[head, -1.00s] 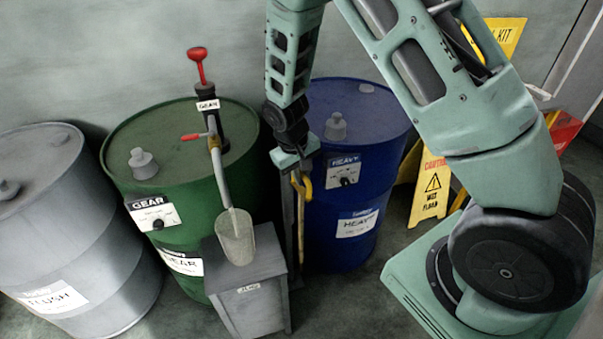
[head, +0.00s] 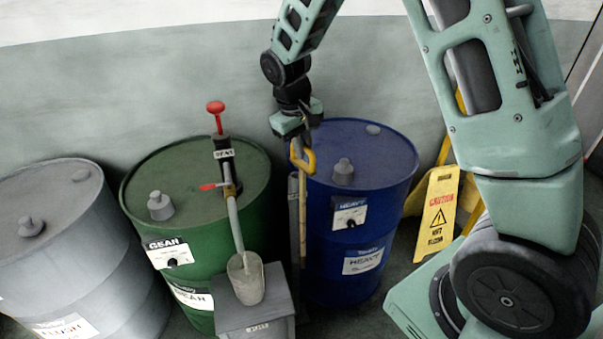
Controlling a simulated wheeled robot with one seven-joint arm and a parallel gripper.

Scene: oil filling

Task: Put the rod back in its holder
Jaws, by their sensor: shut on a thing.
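My gripper (head: 298,136) points down between the green and blue drums. It is shut on the yellow looped handle (head: 308,160) of the rod, and its fingers are hard to make out. The thin yellowish rod (head: 303,220) hangs upright below the handle. A narrow grey upright post (head: 293,215), which looks like the holder, stands just left of the rod. The two overlap closely in the picture. I cannot tell whether the rod's lower end is inside the holder or beside it.
The green GEAR drum (head: 190,205) has a red-handled pump (head: 226,160) and a metal jug (head: 246,282) above a grey box (head: 258,318). The blue HEAVY drum (head: 342,279) stands close right. A grey drum (head: 62,255) is at left, a yellow caution sign (head: 437,215) at right.

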